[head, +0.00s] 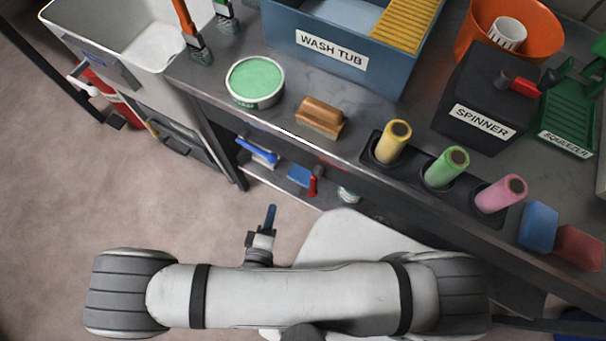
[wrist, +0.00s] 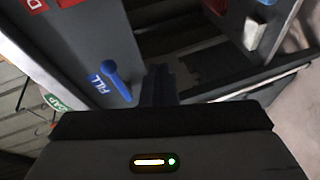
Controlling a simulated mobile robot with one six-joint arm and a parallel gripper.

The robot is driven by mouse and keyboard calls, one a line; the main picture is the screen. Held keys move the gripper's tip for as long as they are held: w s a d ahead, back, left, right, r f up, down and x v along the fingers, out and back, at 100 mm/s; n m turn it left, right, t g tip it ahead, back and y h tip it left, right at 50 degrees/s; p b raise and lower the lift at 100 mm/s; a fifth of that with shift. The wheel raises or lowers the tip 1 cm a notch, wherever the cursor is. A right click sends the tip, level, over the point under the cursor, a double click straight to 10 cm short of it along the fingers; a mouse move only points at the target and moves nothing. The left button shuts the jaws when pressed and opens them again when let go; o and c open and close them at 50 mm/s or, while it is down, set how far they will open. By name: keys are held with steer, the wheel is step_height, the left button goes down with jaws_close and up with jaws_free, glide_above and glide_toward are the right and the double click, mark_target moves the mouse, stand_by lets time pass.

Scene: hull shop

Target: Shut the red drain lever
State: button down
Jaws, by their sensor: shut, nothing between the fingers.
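Farther up the same panel is a red label (wrist: 37,5) showing the letter D. A red piece beside it (wrist: 70,3), cut off by the top edge, may be part of the red drain lever; its position cannot be told. My gripper (wrist: 158,84) is shut and empty, to the right of the blue lever and apart from the red piece. In the head view my gripper (head: 270,215) is in front of the bench.
The bench holds a wash tub (head: 385,72), a green-topped tin (head: 256,80), a wooden-backed brush (head: 320,117) and a spinner (head: 482,95). A lower shelf holds small items, including a red one (head: 314,181). Floor (head: 110,185) is clear to the left.

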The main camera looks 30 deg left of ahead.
mark_target(315, 183)
steer(key=d, duration=0.1)
steer(key=d+n+t, duration=0.2)
steer(key=d, duration=0.1)
steer(key=shift+r+y, duration=0.3)
steer(key=shift+y, duration=0.1)
steer(key=w+p, duration=0.3)
steer(key=w, duration=0.6)
steer(key=shift+w+d, duration=0.15)
steer(key=shift+d, duration=0.25)
